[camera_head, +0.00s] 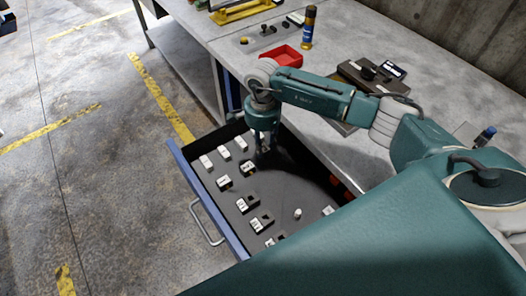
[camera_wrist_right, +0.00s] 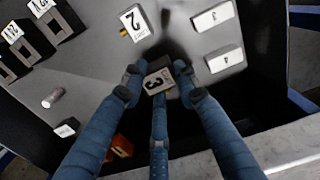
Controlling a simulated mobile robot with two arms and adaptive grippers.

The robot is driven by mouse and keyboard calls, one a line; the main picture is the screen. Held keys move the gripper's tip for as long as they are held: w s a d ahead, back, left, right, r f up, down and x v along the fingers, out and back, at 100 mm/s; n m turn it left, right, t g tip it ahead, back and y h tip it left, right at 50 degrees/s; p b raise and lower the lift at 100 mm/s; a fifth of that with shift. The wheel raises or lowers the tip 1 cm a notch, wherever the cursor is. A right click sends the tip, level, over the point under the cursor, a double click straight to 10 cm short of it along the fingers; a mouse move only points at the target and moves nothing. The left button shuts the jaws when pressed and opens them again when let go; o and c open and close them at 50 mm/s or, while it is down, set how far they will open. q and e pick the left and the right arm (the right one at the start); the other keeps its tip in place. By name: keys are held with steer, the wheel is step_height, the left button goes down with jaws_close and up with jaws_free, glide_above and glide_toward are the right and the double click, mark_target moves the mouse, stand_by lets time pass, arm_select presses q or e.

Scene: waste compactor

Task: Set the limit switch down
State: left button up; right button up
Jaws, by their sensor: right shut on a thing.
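My right gripper (camera_head: 263,148) points down into the open drawer (camera_head: 207,200) near its back end. In the right wrist view my right gripper (camera_wrist_right: 157,88) has its three blue fingers closed around a small dark block with a white numbered label, which I take to be the limit switch (camera_wrist_right: 158,80). It is over the dark drawer floor; I cannot tell whether it touches the floor. In the head view the fingers mostly hide it. My left gripper is not in view.
More labelled parts (camera_head: 261,222) and a small white cylinder (camera_head: 297,213) lie elsewhere in the drawer.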

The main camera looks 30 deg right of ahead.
step_height(320, 180, down, 5)
steer(key=shift+r, duration=0.1)
stand_by(0.3)
steer(key=shift+f, duration=0.2)
steer(key=shift+f, duration=0.15)
steer(key=o, duration=1)
steer(key=shift+c, duration=0.2)
